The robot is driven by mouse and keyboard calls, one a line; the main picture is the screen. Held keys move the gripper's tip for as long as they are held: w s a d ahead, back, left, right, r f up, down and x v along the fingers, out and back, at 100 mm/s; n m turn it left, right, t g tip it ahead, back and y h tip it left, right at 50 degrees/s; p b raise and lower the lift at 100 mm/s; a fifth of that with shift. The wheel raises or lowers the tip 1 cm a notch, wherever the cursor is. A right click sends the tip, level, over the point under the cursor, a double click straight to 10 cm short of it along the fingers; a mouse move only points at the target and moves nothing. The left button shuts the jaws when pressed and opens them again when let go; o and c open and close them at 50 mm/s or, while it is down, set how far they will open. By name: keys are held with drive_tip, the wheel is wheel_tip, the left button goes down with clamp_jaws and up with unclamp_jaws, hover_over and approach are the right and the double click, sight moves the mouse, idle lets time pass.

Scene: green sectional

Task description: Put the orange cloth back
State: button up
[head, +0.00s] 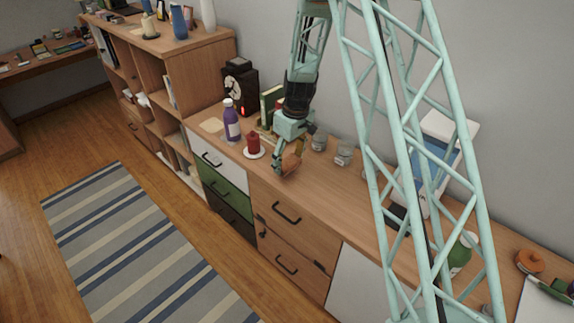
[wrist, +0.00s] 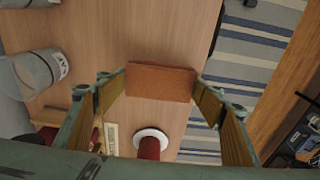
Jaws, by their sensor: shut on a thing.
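The orange cloth (head: 291,164) is a small folded, brownish-orange block near the front edge of the wooden sideboard top (head: 300,188). In the wrist view the cloth (wrist: 160,82) spans the space between my two fingertips. My gripper (head: 284,153) points down and is shut on the cloth, with a finger at each end. I cannot tell whether the cloth touches the sideboard top or hangs just above it.
A red candle (head: 253,143) on a white saucer stands close left of my gripper, with a purple bottle (head: 232,122) beyond. Glass jars (head: 344,153) stand to the right near the wall. Bare wood lies right of the gripper.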

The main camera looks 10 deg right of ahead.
sight(288, 160)
drive_tip(key=shift+w, duration=0.4)
drive_tip(key=shift+w, duration=0.5)
drive_tip(key=shift+s+f, duration=0.1)
drive_tip(key=shift+f, duration=1.75)
drive_tip(key=shift+f+b, duration=0.1)
drive_tip(key=shift+b, duration=0.2)
drive_tip(key=o, duration=0.8)
drive_tip(key=shift+o, duration=0.2)
